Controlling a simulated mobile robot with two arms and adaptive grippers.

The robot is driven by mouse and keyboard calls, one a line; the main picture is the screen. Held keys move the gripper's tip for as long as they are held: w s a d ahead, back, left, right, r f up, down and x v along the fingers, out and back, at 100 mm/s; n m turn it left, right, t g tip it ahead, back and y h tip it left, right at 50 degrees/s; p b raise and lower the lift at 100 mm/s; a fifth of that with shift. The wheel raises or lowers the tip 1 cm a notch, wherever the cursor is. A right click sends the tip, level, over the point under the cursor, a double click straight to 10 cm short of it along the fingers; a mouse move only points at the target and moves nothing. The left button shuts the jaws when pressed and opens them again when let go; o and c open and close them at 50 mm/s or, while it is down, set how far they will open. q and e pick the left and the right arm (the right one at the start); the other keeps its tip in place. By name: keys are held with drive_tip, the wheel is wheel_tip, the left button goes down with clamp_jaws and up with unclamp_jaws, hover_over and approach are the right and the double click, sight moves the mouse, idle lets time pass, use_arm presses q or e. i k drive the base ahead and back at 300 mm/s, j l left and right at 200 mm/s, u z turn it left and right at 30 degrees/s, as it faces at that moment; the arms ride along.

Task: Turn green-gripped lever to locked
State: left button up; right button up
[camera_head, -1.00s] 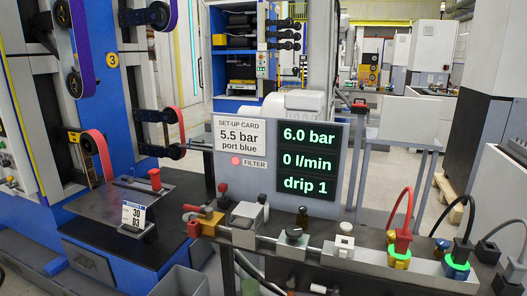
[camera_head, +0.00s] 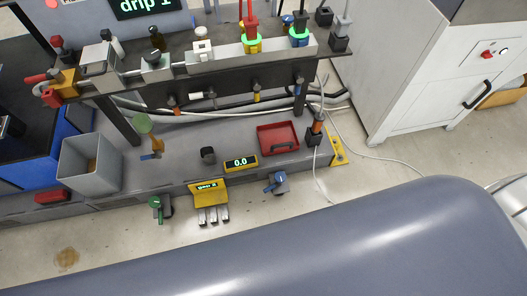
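A lever with a green grip (camera_head: 155,203) sits low on the front edge of the lower shelf, left of a yellow sign. It is small in the head view, and I cannot tell which position it is in. A similar lever with a blue grip (camera_head: 275,184) sits on the same front edge, right of the sign. Neither of my grippers is in view.
A yellow sign (camera_head: 207,187) with several metal tabs below it stands between the levers. The lower shelf holds a grey bin (camera_head: 91,165), a red tray (camera_head: 278,138) and a small 0.0 display (camera_head: 241,163). Fittings line the upper rail (camera_head: 230,57). A white cable crosses the floor.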

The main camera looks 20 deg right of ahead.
sight(160, 215)
drive_tip(key=z, duration=0.15)
drive_tip(key=u, duration=1.3)
